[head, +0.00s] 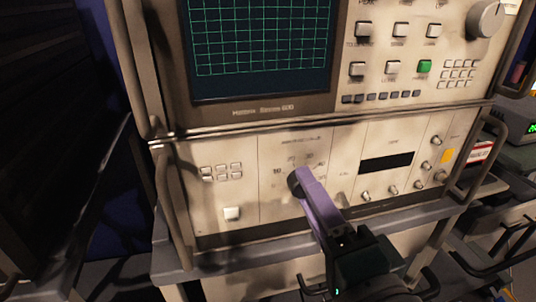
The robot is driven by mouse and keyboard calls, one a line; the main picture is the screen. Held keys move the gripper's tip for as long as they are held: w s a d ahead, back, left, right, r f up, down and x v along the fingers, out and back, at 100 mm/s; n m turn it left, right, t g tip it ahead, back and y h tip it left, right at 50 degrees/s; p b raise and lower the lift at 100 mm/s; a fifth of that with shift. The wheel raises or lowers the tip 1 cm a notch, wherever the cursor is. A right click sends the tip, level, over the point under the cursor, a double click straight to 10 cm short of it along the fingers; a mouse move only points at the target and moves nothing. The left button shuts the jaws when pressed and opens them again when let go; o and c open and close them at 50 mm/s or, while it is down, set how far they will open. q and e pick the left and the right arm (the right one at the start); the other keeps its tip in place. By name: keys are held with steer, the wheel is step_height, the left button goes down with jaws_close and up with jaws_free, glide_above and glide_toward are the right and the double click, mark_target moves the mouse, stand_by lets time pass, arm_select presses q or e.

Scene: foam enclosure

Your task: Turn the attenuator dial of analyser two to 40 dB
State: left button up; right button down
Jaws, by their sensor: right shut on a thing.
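The analyser (330,115) stands in front of me, with a dark grid screen (262,45) in its upper unit. Its lower panel carries a dark round dial (295,184) with markings around it that are too blurred to read for certain. My right gripper (303,178) comes up from below, its purple fingers shut on the dial. The fingers hide much of the dial, so its pointer and setting cannot be seen. My left gripper is not in view.
Metal handles (168,205) stick out at the sides of the panel. Small knobs (393,189) and a dark display window (386,163) lie right of the dial. A grey bench edge (225,258) runs beneath. Other equipment (520,125) stands at the right.

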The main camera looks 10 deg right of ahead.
steer(key=shift+m+b, duration=0.85)
steer(key=shift+m, duration=2.65)
steer(key=shift+c, duration=2.2)
jaws_free()
steer(key=shift+s, duration=0.1)
steer(key=s, duration=0.9)
steer(key=shift+s+d+b, duration=0.15)
steer(key=shift+s+b, duration=0.2)
